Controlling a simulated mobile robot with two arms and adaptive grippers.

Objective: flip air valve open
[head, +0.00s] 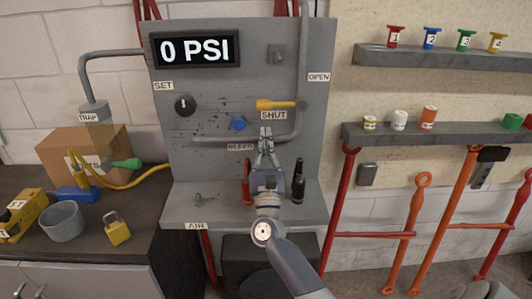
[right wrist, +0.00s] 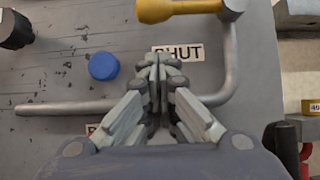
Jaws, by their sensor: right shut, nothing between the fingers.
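The air valve handle (head: 277,104) is a yellow lever on the grey panel. It lies horizontal, pointing left from its pivot, just above the SHUT label (head: 273,115). The OPEN label (head: 318,77) is higher, to the right. The handle also shows at the top of the right wrist view (right wrist: 180,9). My right gripper (head: 266,133) is shut and empty, below the handle and over the lower part of the SHUT label in the right wrist view (right wrist: 158,62). It is apart from the handle. My left gripper is not in view.
A grey pipe (head: 303,60) runs down the panel and bends left below the handle. A blue knob (head: 238,123) and a black SET knob (head: 184,105) are to the left. The display (head: 195,49) reads 0 PSI.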

